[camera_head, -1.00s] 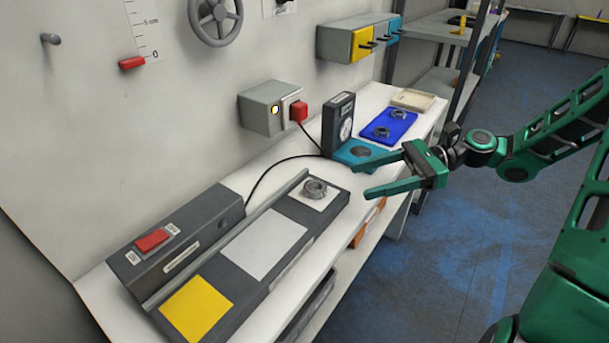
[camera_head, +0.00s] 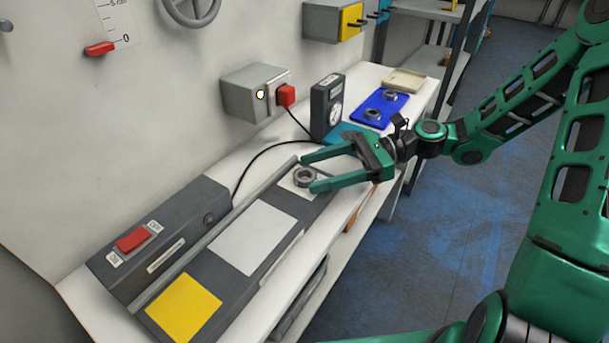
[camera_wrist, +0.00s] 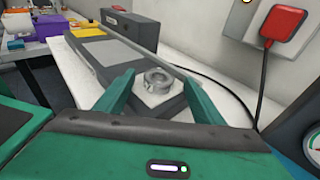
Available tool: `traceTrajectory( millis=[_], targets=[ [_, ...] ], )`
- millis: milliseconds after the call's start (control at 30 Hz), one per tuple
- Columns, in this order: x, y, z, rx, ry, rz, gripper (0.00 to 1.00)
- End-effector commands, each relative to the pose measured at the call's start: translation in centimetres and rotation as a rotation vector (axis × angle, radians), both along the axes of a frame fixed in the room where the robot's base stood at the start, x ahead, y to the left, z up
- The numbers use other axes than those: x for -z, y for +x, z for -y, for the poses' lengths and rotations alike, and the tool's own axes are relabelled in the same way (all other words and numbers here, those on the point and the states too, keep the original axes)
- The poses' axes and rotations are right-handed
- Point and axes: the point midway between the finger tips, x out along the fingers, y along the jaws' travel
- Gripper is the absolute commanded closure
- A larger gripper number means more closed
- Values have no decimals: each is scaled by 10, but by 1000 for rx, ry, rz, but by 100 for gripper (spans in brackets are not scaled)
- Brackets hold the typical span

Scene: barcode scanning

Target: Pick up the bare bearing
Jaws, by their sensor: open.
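A bare grey metal bearing (camera_head: 304,176) lies on the white square at the far end of the dark scanner bed (camera_head: 208,272). In the wrist view the bearing (camera_wrist: 157,80) sits between and just ahead of the two fingers. My gripper (camera_head: 309,172) is open and empty, its green fingertips on either side of the bearing in the head view. In the wrist view my gripper (camera_wrist: 157,88) shows both fingers apart, touching nothing that I can see. Two more metal rings (camera_head: 373,113) lie on the blue tray (camera_head: 398,109) farther back.
A black gauge (camera_head: 327,105) stands behind my gripper, near a teal pad. A grey box with a red button (camera_head: 133,239) flanks the bed. A red plug and black cable (camera_head: 262,150) run along the wall. The bed's middle grey and yellow patches are clear.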

Motion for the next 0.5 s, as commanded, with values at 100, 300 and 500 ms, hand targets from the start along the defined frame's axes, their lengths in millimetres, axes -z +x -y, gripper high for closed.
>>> traceTrajectory(
  millis=[100,300,500],
  targets=[
    [2,-2,-11,-1,0,-1,38],
    [3,-2,-14,1,-1,-1,38],
    [3,-2,-13,1,-1,-1,66]
  ],
)
